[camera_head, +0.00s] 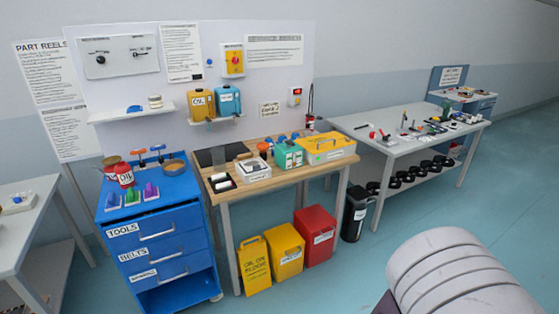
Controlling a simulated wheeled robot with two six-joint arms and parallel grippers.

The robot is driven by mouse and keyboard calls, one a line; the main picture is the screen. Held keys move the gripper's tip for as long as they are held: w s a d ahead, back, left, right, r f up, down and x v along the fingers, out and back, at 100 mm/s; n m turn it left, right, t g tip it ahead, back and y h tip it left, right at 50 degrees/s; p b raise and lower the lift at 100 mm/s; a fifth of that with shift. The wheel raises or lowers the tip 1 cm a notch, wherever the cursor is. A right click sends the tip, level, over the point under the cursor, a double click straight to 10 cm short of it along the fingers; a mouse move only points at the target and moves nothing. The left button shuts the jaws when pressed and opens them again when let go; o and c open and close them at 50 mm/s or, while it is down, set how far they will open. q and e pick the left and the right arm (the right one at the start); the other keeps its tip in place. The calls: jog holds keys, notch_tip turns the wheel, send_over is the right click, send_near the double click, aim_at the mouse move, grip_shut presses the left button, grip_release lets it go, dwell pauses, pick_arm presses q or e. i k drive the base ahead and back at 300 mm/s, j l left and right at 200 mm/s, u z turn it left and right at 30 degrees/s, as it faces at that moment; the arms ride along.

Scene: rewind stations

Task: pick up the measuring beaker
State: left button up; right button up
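I cannot make out a measuring beaker for sure; the small items on the benches and shelves are too small to tell. A small pale round container (155,101) stands on the left wall shelf, but I cannot tell what it is. Neither of my grippers is in view. A rounded pale grey part at the lower right looks like part of my own arm.
A blue drawer cart (160,240) stands beside a wooden-topped workbench (262,184) crowded with bins and trays. Yellow (285,250) and red (315,235) bins stand on the floor. A grey table (385,142) stands farther right. The floor in front is clear.

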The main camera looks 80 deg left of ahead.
aim_at(218, 154)
jog(key=u, duration=3.4)
jog(key=i+j, duration=0.3)
jog(key=i, duration=0.15)
jog(key=i+j+u, duration=0.1)
jog(key=i+j, duration=0.2)
jog(key=i, duration=0.2)
jog(key=i+j, duration=0.25)
jog(key=i, duration=0.2)
jog(key=i+j, duration=0.25)
jog(key=i, duration=0.25)
jog(key=i+j+u, duration=0.1)
jog(key=i+j, duration=0.2)
jog(key=i, duration=0.15)
